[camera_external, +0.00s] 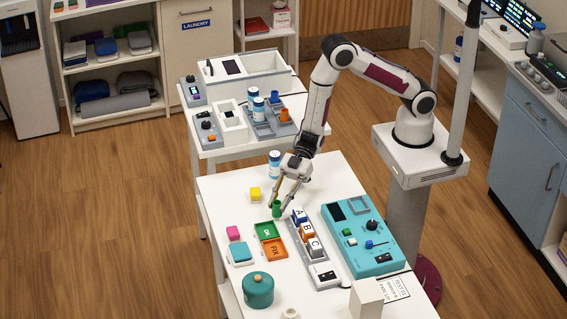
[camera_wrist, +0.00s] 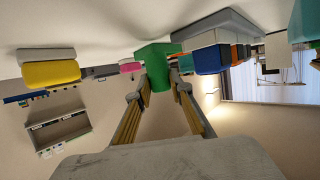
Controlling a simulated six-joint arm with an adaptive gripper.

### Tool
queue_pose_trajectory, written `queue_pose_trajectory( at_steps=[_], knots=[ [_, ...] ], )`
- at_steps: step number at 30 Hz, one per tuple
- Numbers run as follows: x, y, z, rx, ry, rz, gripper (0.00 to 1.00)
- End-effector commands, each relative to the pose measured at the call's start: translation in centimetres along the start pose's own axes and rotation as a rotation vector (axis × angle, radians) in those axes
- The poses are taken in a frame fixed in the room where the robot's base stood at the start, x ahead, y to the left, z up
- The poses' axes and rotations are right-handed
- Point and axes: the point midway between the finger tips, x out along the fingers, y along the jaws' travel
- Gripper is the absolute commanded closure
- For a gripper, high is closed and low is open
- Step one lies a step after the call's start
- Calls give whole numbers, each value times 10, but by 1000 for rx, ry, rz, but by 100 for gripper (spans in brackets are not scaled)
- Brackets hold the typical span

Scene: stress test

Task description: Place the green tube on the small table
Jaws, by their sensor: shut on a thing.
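The green tube (camera_external: 277,209) is upright between the fingertips of my gripper (camera_external: 281,203), over the front white table near its far end. I cannot tell whether its bottom touches the tabletop. In the wrist view the green tube (camera_wrist: 158,54) shows at the tips of my gripper (camera_wrist: 154,88), which is shut on it. A smaller white table (camera_external: 208,152) stands behind the front table (camera_external: 222,205). It carries a grey tray (camera_external: 262,129) with white-and-blue bottles and orange pieces.
A white-and-blue bottle (camera_external: 274,166) and a yellow block (camera_external: 255,194) stand close to my gripper. Green and orange trays (camera_external: 268,230), a lettered block rack (camera_external: 318,268), a teal panel (camera_external: 348,222) and a teal pot (camera_external: 258,291) fill the nearer tabletop.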

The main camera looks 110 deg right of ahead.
Motion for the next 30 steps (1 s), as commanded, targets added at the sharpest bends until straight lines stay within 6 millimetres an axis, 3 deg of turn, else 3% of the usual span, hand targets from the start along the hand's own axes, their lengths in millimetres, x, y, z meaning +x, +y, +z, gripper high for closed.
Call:
queue_pose_trajectory(
  at_steps=[6,22,23,24,25,30],
  knots=[
    [6,0,15,1,1,1,94],
    [7,0,21,1,0,1,94],
    [8,0,21,0,0,1,76],
    [7,0,20,0,0,1,66],
    [7,0,20,0,0,1,62],
    [7,0,20,0,1,1,62]
  ],
)
